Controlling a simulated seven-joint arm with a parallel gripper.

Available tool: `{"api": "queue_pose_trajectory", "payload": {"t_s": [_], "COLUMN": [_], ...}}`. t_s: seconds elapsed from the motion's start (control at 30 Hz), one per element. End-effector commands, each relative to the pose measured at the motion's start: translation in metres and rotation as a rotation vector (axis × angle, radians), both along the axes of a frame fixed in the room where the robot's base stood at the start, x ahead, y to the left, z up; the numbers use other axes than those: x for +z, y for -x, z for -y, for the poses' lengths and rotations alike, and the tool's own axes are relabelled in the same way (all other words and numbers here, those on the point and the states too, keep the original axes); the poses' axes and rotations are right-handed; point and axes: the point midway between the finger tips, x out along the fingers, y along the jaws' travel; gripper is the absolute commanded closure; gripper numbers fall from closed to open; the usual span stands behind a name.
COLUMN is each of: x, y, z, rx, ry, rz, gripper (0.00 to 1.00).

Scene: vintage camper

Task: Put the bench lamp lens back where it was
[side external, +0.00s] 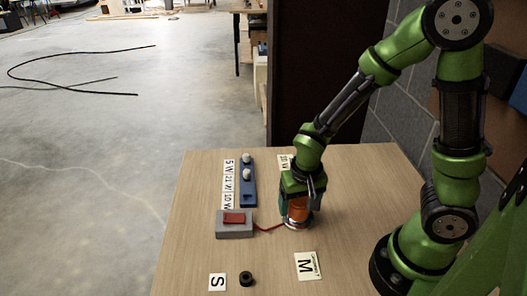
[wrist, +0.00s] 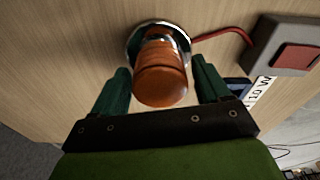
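The orange bench lamp lens (side external: 298,208) stands upright at the round chrome lamp base (side external: 298,225), near the middle of the table. In the wrist view the lens (wrist: 160,82) sits in line with the chrome base (wrist: 136,42); I cannot tell whether it is fully seated. My gripper (side external: 297,204) points down over the lens. In the wrist view my gripper (wrist: 161,78) has one dark green finger on each side of the lens. Narrow gaps show between fingers and lens, so it looks open around it.
A red wire joins the base to a grey box (side external: 221,231) with a red switch (side external: 234,218). Left behind is a blue holder (side external: 248,187) with pale bulbs, beside a label strip (side external: 229,184). In front are an S card (side external: 217,282), black ring (side external: 246,279) and M card (side external: 306,266).

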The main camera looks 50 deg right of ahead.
Motion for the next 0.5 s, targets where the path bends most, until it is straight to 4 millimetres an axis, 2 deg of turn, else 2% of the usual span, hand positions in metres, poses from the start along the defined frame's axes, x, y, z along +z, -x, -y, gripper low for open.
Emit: {"api": "queue_pose_trajectory", "payload": {"t_s": [0.33,0.5], "x": [0.001,0.015], "y": [0.0,-0.001], "z": [0.0,0.0], "rx": [0.0,0.0], "ry": [0.0,-0.002], "rz": [0.001,0.006], "gripper": [0.15,0.15]}}
